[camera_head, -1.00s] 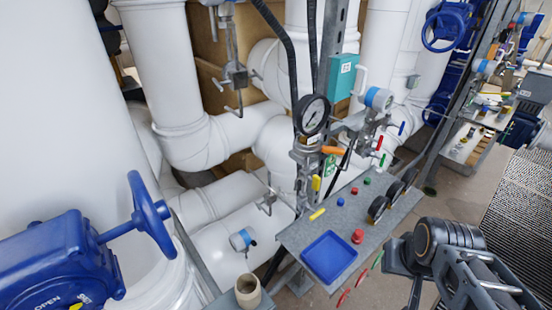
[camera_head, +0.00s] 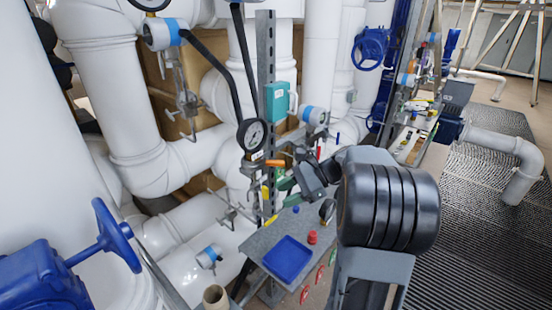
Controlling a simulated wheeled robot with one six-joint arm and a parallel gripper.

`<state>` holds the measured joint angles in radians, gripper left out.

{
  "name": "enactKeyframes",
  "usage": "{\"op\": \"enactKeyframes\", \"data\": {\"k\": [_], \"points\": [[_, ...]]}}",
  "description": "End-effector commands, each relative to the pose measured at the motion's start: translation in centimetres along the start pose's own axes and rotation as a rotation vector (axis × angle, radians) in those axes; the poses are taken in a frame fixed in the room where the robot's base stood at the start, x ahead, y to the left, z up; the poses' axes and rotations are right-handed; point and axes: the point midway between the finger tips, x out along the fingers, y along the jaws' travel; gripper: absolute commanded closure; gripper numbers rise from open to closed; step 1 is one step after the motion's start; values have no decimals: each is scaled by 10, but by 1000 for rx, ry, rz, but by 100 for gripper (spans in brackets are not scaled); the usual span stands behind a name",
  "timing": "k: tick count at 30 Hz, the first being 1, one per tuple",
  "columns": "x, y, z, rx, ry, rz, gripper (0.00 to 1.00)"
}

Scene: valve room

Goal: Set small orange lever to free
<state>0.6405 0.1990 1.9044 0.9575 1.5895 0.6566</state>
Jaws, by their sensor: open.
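The small orange lever (camera_head: 275,163) sits just below the round pressure gauge (camera_head: 253,134) on the upright metal post. It lies roughly level, and its right end is close to my gripper. My gripper (camera_head: 298,180) is small and dark in this view, just right of and slightly below the lever. It is open, with nothing visible in it. Whether it touches the lever I cannot tell. My thick dark arm hides the right part of the panel below.
A yellow lever (camera_head: 265,192) hangs below the orange one, and a red lever (camera_head: 319,150) stands to the right. The panel holds a blue tray (camera_head: 287,258) and a red button (camera_head: 312,237). A blue handwheel (camera_head: 117,235) is at left. Open grating lies at right.

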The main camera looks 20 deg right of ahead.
Motion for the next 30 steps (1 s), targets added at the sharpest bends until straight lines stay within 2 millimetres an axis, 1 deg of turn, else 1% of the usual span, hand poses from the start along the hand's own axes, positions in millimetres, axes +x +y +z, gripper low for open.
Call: {"op": "enactKeyframes", "data": {"k": [1, 3, 6, 9, 12, 14, 17, 24, 30], "points": [[-24, -14, -8, 90, -83, -69, 56], [-50, -28, -17, 181, -194, -145, 56], [-83, -40, -28, 265, -321, -228, 56], [-106, -45, -37, 311, -406, -279, 56], [-115, -49, -40, 332, -453, -306, 56], [-114, -51, -39, 337, -466, -312, 56], [-103, -57, -33, 339, -473, -313, 56], [-63, -74, -14, 338, -471, -313, 56], [-34, -87, -2, 338, -469, -314, 56]]}}
